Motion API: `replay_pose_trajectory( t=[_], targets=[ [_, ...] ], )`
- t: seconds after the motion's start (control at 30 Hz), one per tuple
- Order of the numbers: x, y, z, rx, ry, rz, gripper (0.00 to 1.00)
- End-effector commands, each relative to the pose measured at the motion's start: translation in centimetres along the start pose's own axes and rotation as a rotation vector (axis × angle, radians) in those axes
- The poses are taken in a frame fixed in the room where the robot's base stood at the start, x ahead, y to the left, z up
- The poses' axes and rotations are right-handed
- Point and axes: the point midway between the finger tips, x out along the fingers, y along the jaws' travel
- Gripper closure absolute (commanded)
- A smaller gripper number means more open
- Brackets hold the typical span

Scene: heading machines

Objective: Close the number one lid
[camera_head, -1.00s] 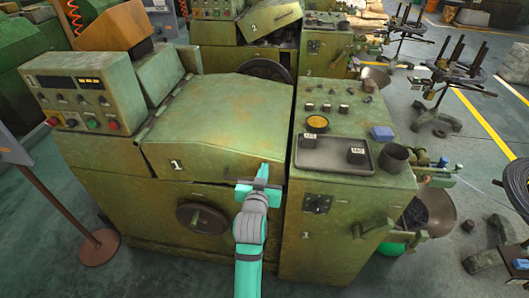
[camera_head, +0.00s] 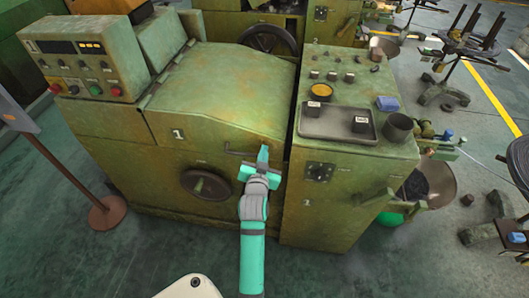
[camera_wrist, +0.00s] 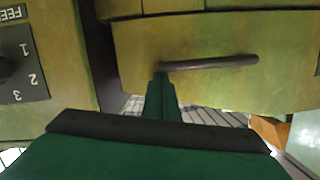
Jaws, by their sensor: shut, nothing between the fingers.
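The number one lid (camera_head: 215,88) is a worn green cover with a "1" on its front, on the green machine in the middle. It lies down over the body, its front edge close to the body; I cannot tell whether it is fully seated. A dark bar handle (camera_wrist: 210,63) is on its front face, and it also shows in the head view (camera_head: 238,153). My gripper (camera_head: 263,153) is shut and empty at the front right of the lid, by the handle's right end. In the wrist view the fingers (camera_wrist: 161,82) overlap one end of the handle; contact is unclear.
A control panel (camera_head: 338,92) with a tray (camera_head: 338,124) stands right of the lid. A handwheel (camera_head: 205,185) is on the machine's front, below the lid. A button box (camera_head: 85,68) stands at the left, and a post (camera_head: 70,180) at the front left. Floor in front is clear.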

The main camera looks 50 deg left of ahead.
Motion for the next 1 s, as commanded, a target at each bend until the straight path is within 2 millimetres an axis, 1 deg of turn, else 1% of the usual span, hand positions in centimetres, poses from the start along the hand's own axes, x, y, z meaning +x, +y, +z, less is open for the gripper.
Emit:
replay_pose_trajectory(
  t=[0.03,0.17,0.27,0.47,0.5,0.6,0.8,0.9,1.0],
  targets=[
    [0.1,-0.2,2.0,-0.003,-0.04,-0.002,1.0],
    [0.0,-0.3,1.5,-0.002,-0.038,-0.004,1.0],
    [-0.3,-0.4,0.3,-0.001,-0.031,-0.005,1.0],
    [-1.4,-0.2,-3.9,0.002,-0.004,0.0,1.0],
    [-2.5,-0.2,-3.5,-0.001,-0.008,0.0,1.0],
    [-4.7,-0.1,-3.6,0.0,-0.006,0.002,1.0],
    [-8.5,-0.3,-3.8,0.0,-0.003,0.0,1.0],
    [-9.8,-0.3,-3.9,0.0,-0.001,0.0,1.0],
    [-10.6,-0.4,-4.0,0.0,0.0,-0.001,1.0]
  ],
)
